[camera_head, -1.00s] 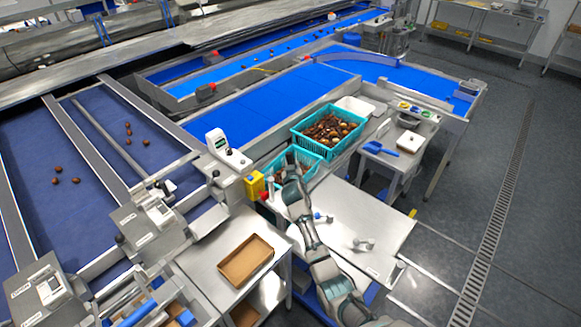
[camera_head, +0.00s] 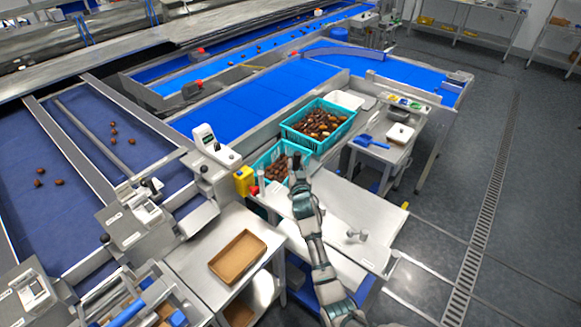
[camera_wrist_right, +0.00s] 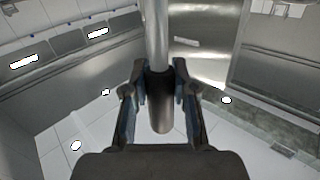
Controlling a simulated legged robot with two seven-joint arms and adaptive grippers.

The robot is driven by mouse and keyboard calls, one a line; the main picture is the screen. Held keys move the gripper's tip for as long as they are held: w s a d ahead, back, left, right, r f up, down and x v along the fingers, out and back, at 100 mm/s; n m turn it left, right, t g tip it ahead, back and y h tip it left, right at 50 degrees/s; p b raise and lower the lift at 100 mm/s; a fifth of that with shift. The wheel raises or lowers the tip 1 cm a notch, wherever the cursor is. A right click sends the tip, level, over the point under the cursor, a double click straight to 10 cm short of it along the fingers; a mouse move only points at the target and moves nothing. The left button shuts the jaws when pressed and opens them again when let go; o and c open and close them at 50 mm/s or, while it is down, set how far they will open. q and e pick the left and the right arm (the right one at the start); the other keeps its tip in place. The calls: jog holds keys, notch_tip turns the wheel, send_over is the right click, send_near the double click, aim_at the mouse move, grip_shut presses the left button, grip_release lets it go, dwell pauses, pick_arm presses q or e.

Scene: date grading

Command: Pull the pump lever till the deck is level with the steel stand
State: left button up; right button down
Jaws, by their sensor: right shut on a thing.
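My right gripper (camera_head: 297,162) reaches in from the bottom, beside the smaller teal crate. In the right wrist view the gripper (camera_wrist_right: 159,72) is shut around a dark cylindrical grip at the end of a steel rod, the pump lever (camera_wrist_right: 160,108). In the head view my gripper and arm hide the lever. A flat pale steel top (camera_head: 372,212), apparently the deck, lies right of my forearm, with blue parts below it. A steel stand (camera_head: 195,258) with a brown tray stands left of my arm. I cannot tell their relative height. My left gripper is out of view.
A large teal crate (camera_head: 345,130) of dates and a smaller teal crate (camera_head: 262,160) lie just beyond my gripper. A yellow box (camera_head: 243,178) is to the left. A side table holds a blue scoop (camera_head: 372,141). Open floor (camera_head: 440,215) lies to the right.

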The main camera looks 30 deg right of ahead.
jog(key=shift+s, duration=0.15)
jog(key=p, duration=0.1)
jog(key=w+p, duration=0.1)
jog(key=shift+w+a+r+n+g+p, duration=0.25)
jog(key=shift+a+r+n+g+p, duration=0.1)
jog(key=shift+r+n+g, duration=0.05)
jog(key=shift+f+b, duration=0.3)
jog(key=shift+f, duration=0.05)
jog(key=shift+d+f, duration=0.15)
jog(key=shift+f, duration=0.05)
jog(key=shift+s+f+b, duration=0.1)
jog(key=shift+s+b, duration=0.2)
jog(key=shift+b, duration=0.2)
jog(key=shift+m, duration=0.3)
jog(key=c, duration=0.8)
grip_release()
jog(key=shift+c, duration=0.2)
